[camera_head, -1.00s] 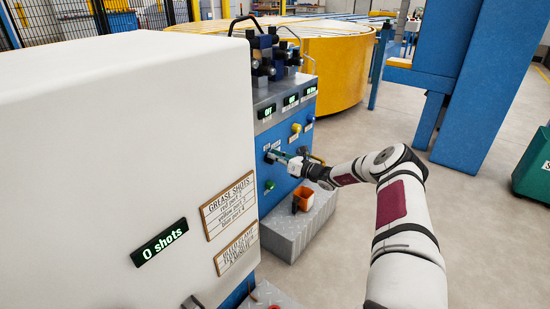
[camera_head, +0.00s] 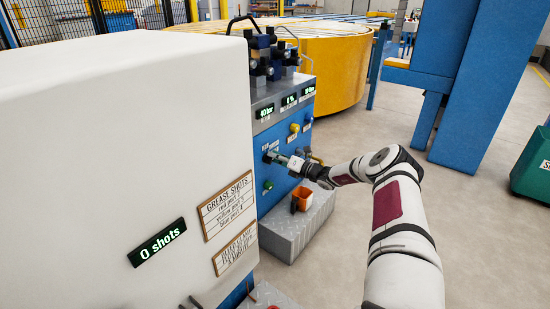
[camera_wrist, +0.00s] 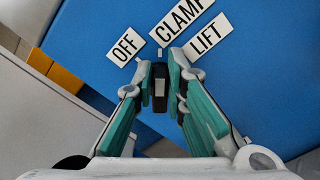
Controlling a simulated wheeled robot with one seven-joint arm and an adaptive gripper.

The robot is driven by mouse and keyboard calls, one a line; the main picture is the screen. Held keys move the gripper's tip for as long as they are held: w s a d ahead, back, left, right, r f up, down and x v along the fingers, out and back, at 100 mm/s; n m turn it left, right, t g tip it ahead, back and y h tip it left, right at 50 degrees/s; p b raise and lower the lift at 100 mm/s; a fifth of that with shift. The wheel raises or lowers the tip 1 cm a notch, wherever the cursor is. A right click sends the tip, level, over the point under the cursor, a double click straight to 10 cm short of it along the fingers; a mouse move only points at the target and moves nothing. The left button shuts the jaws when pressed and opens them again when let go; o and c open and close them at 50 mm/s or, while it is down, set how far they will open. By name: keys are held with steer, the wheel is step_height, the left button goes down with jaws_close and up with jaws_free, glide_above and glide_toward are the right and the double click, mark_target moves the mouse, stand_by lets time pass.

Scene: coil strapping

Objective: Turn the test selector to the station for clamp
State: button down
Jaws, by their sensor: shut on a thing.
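The test selector (camera_wrist: 160,92) is a small dark knob on the blue panel, seen in the wrist view between the fingers. Its light mark points up in that view, toward the middle of the station labels. The labels read OFF (camera_wrist: 126,47), CLAMP (camera_wrist: 180,20) and LIFT (camera_wrist: 208,37); CLAMP is the middle one. My gripper (camera_wrist: 159,84), with teal finger pads, is shut on the selector, one finger on each side. In the head view my gripper (camera_head: 275,157) reaches the panel, and the knob is too small to read there.
Displays (camera_head: 265,112) above the panel are lit; the left one reads 40 bar. A yellow knob (camera_head: 294,128) and a green button (camera_head: 268,185) are nearby. An orange container (camera_head: 302,197) stands below on a grey step (camera_head: 290,237). A white cabinet (camera_head: 120,120) fills the left.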

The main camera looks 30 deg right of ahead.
steer(key=c, duration=1.6)
jaws_free()
steer(key=v, duration=1.2)
